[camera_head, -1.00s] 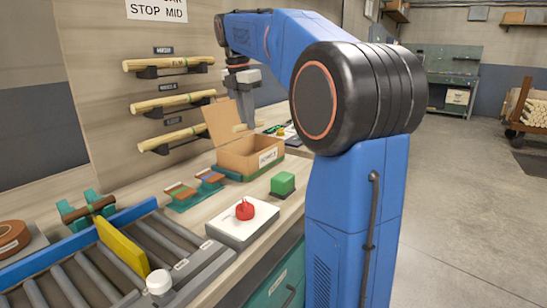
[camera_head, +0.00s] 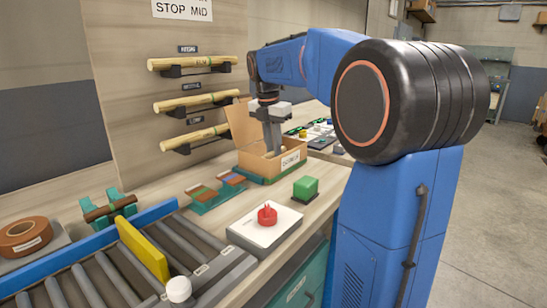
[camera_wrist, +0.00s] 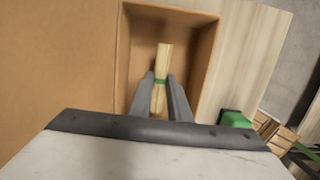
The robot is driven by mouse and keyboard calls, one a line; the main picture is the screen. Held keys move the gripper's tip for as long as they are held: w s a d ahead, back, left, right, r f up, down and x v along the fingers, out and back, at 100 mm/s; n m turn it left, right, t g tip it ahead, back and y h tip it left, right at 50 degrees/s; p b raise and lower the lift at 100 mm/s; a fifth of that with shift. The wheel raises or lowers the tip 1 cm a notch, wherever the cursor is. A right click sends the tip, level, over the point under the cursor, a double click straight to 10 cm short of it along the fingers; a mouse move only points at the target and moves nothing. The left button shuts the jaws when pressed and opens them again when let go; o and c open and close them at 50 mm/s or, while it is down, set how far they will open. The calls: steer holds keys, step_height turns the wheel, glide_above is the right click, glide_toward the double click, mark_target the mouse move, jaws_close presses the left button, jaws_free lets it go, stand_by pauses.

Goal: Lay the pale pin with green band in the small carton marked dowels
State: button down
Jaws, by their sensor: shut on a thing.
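My gripper (camera_wrist: 161,84) is shut on the pale pin (camera_wrist: 164,56), gripping it around its green band. The small carton (camera_head: 255,164) stands open on the bench, with its flap raised at the back left and a white label on its front that is too small to read surely. In the head view my gripper (camera_head: 272,150) points down into the carton's opening. In the wrist view the pin lies within the outline of the carton (camera_wrist: 205,62), lengthwise between its side walls. I cannot tell whether the pin touches the carton's floor.
A green block (camera_head: 305,188) and a red object on a white pad (camera_head: 262,232) stand in front of the carton. Small coloured pieces on a teal holder (camera_head: 214,192) are to its left. Several pale rods (camera_head: 190,102) rest on wall brackets. A roller conveyor (camera_head: 150,262) fills the front left.

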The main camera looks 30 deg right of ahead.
mark_target(273, 156)
steer(key=shift+f, duration=1.65)
steer(key=shift+f, duration=0.1)
steer(key=c, duration=1.7)
jaws_free()
steer(key=shift+o, duration=0.2)
step_height(273, 156, up, 12)
steer(key=a, duration=0.1)
steer(key=shift+s+a, duration=0.3)
steer(key=shift+a, duration=0.05)
steer(key=shift+s, duration=0.1)
